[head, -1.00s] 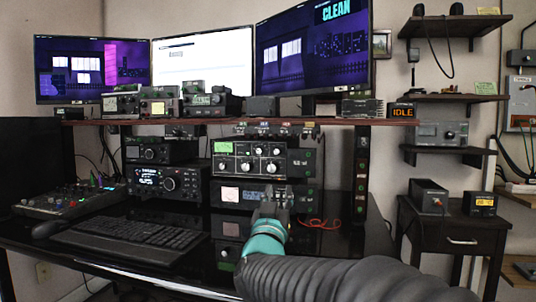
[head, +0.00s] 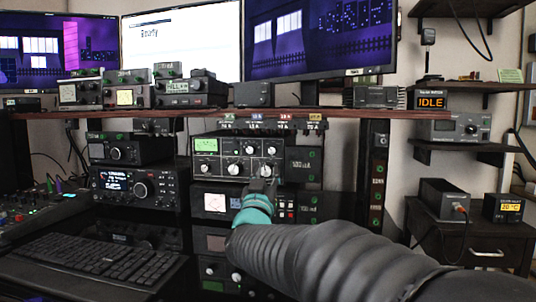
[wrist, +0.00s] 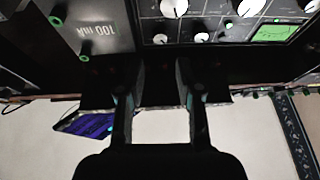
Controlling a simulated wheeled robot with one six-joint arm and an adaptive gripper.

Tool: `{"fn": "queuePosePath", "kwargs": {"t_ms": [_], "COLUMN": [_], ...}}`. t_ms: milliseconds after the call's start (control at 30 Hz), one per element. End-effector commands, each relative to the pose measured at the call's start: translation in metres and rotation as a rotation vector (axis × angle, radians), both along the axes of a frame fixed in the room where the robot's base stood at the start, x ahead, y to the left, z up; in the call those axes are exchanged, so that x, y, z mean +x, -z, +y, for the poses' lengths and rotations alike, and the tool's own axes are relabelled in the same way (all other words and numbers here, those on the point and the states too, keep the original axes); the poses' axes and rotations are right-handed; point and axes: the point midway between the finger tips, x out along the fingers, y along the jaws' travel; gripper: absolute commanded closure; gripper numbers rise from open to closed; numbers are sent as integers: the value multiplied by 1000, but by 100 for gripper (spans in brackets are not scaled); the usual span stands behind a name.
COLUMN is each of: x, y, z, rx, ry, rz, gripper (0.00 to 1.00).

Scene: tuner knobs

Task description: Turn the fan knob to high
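The tuner box (head: 210,173) has a dark front with a green display (head: 206,145) and several pale knobs. One knob (head: 266,171) at the lower right of this front is right behind my gripper (head: 262,186) in the head view. The knob labels are too small to read, so I cannot tell which knob is the fan knob. In the wrist view, the tuner front and several knobs (wrist: 174,8) show along the top, upside down. My gripper (wrist: 157,82) is open there, its two dark fingers apart with nothing held. Contact with a knob cannot be made out.
More radio units (head: 133,190) stand to the left of the tuner, with a keyboard (head: 95,262) on the desk before them. A wooden shelf (head: 325,114) runs above the tuner, carrying small devices. An upright post (head: 377,175) stands to the right.

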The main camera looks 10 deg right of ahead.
Motion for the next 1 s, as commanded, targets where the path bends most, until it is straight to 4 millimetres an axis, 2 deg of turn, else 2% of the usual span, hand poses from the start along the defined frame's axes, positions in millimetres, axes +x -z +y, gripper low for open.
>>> {"fn": "queuePosePath", "kwargs": {"t_ms": [300,500,933,967,1000], "x": [51,72,79,79,79], "y": [-24,-32,-35,-35,-35], "z": [-17,-23,-26,-26,-26], "rx": [0,0,0,0,0], "ry": [-1,-3,-4,-4,-4], "rz": [-1,0,0,0,0], "gripper": [65,65,65,70,80]}}
